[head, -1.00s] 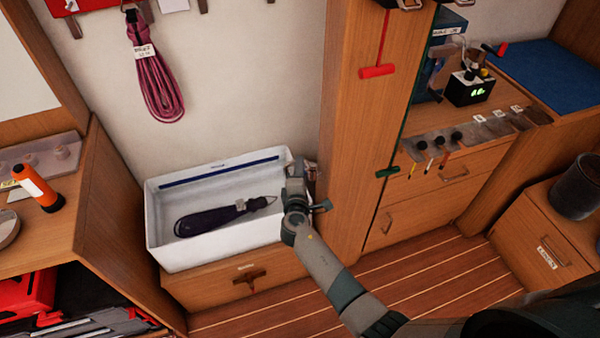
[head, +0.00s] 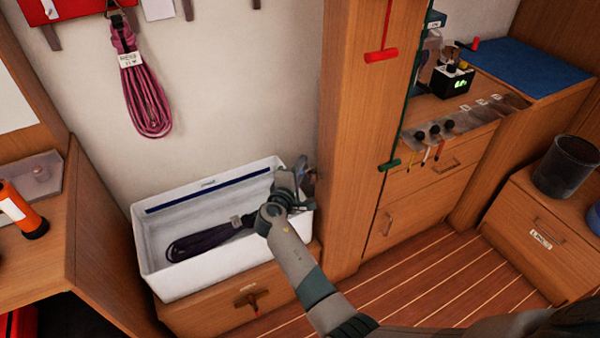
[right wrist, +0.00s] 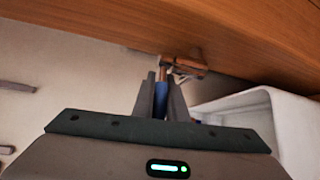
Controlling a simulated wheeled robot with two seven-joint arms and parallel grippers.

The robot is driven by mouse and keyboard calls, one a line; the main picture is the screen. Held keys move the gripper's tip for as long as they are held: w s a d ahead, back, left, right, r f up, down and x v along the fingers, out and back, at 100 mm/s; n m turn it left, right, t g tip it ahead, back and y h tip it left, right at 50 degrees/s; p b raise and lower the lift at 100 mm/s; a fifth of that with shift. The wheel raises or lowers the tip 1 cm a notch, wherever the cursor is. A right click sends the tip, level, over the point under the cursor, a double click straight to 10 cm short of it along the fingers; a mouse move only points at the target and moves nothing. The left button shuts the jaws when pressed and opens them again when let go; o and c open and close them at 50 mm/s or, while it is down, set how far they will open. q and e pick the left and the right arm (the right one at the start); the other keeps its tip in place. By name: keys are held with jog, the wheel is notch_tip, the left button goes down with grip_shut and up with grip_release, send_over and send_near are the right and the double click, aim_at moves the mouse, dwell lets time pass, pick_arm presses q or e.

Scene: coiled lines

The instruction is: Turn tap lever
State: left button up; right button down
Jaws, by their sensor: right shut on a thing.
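In the head view my right gripper (head: 301,172) is at the right end of the white bin, beside the wooden post. There my own wrist and gripper hide most of the tap and the lever, so the lever's angle cannot be told. My left gripper is not in view.
The white bin (head: 225,273) on a wooden drawer unit holds a dark coiled line (head: 203,241). A pink coiled line (head: 142,88) hangs on the wall. The wooden post (head: 347,140) with red (head: 381,55) and green (head: 390,165) T-handles stands close right of my gripper.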

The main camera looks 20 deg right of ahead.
jog(key=shift+f, duration=0.1)
dwell(0.3)
jog(key=c, duration=1.8)
grip_release()
jog(key=shift+o, duration=0.2)
jog(key=shift+s, duration=0.1)
